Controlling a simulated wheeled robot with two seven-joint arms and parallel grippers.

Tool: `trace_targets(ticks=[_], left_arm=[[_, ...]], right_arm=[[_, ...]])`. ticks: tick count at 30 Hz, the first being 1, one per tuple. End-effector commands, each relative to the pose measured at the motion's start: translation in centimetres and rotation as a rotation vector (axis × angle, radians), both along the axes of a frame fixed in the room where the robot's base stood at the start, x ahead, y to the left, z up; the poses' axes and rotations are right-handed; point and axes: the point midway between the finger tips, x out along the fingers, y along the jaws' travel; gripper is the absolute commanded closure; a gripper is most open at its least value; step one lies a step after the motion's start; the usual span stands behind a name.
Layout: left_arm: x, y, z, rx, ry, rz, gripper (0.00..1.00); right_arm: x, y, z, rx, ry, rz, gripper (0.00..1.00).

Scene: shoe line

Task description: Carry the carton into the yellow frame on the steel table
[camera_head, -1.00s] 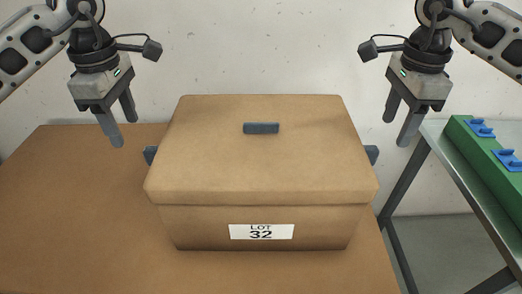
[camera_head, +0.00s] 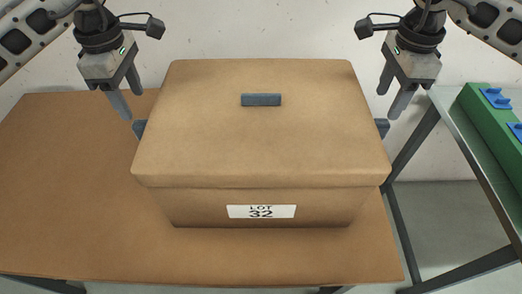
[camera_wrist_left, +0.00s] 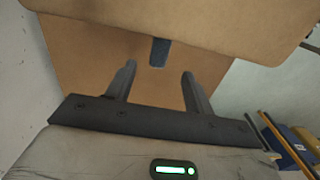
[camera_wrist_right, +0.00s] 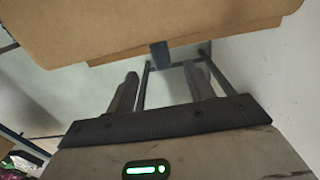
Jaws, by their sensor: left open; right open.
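The brown carton (camera_head: 260,145), labelled LOT 32, stands closed on a brown-topped table (camera_head: 60,190). It has a dark handle on top (camera_head: 261,100), a left side handle (camera_head: 139,129) and a right side handle (camera_head: 382,128). My left gripper (camera_head: 128,102) is open and empty, just above and beside the left handle, which shows beyond its fingers in the left wrist view (camera_wrist_left: 159,52). My right gripper (camera_head: 390,103) is open and empty, just above the right handle, also seen in the right wrist view (camera_wrist_right: 160,55). I cannot make out the yellow frame in the head view.
A grey metal-legged table (camera_head: 455,130) stands at the right, bearing a green block (camera_head: 490,115) with blue pieces. A pale wall is behind. The brown tabletop is clear left of the carton. The left wrist view shows a blue object (camera_wrist_left: 290,133) beside yellow edges.

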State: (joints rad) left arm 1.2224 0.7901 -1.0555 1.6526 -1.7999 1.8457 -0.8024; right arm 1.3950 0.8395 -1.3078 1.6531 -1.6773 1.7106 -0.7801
Motion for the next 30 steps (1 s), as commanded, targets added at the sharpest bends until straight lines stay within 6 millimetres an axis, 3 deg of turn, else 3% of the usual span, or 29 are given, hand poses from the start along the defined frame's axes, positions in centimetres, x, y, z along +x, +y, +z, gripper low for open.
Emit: trace_targets(ticks=[9,15,21,30], left_arm=[[-0.1,0.0,-6.4,0.000,0.003,0.000,0.47],[0.0,0.0,-9.3,-0.001,0.002,0.000,0.47],[0.0,0.0,-10.5,0.000,0.000,-0.002,0.47],[0.0,0.0,-10.6,0.000,-0.001,-0.001,0.47]], right_arm=[[-0.1,0.0,-6.5,-0.001,0.005,0.000,0.47],[0.0,0.0,-9.3,0.000,0.002,0.000,0.47],[0.0,0.0,-10.5,0.000,0.001,0.000,0.47],[0.0,0.0,-10.6,0.000,0.000,0.000,0.47]])
